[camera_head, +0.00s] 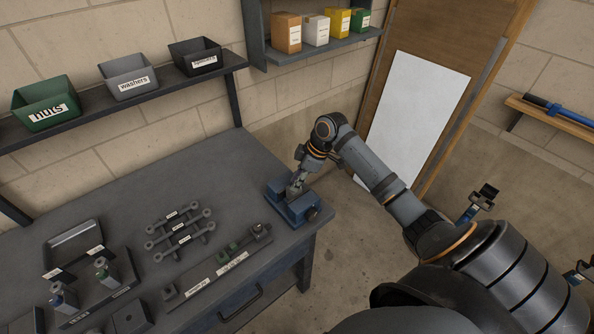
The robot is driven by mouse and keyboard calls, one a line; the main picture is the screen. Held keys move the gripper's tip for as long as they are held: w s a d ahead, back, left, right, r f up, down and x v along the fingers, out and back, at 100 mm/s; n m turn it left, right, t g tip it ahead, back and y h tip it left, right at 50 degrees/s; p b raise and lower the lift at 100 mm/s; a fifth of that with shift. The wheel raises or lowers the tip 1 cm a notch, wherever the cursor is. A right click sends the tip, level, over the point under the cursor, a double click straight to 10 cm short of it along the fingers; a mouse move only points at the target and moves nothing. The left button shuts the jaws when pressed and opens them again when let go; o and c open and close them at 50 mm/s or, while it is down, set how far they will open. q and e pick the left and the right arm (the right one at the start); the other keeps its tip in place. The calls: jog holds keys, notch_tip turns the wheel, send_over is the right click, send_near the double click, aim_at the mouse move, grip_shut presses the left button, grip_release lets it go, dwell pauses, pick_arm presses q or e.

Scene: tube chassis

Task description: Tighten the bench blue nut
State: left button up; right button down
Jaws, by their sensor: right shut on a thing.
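My right gripper (296,188) points down at the blue vise-like block (279,199) on the right end of the grey workbench (120,205). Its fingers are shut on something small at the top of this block. The fingers hide most of what they hold, and I cannot make out a blue nut there. Small green pieces (233,248) sit on a labelled grey bar fixture (210,278) to the left of the block. My left gripper is not in view.
A green nuts bin (45,104), a grey washers bin (129,78) and a black bin (197,57) stand on the wall shelf.

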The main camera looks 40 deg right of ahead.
jog(key=m+h+p, duration=0.1)
jog(key=m+p, duration=0.1)
jog(key=p, duration=0.1)
jog(key=m+t+h+p, duration=0.1)
jog(key=m+p, duration=0.2)
jog(key=m+t+p, duration=0.1)
jog(key=m+p, duration=0.2)
jog(key=shift+s+a+r+h+p, duration=0.2)
jog(key=shift+a+r+h+p, duration=0.15)
jog(key=shift+h+p, duration=0.05)
jog(key=shift+f+m+h+p, duration=0.1)
jog(key=shift+m+h+p, duration=0.2)
jog(key=shift+m+p, duration=0.5)
jog(key=shift+w+a+f+m+h, duration=0.1)
jog(key=shift+m+h, duration=0.1)
jog(key=shift+m, duration=0.35)
jog(key=shift+a+m+h, duration=0.1)
jog(key=shift+m+h, duration=0.1)
jog(key=shift+m, duration=0.35)
jog(key=m+h, duration=0.1)
jog(key=m, duration=0.2)
jog(key=shift+w+a+m, duration=0.1)
jog(key=shift+m, duration=0.2)
jog(key=m+g+h, duration=0.1)
jog(key=m, duration=0.2)
jog(key=m+g+h, duration=0.1)
jog(key=m, duration=0.2)
jog(key=shift+w+a+m, duration=0.15)
jog(key=shift+w+m, duration=0.05)
jog(key=shift+m, duration=0.1)
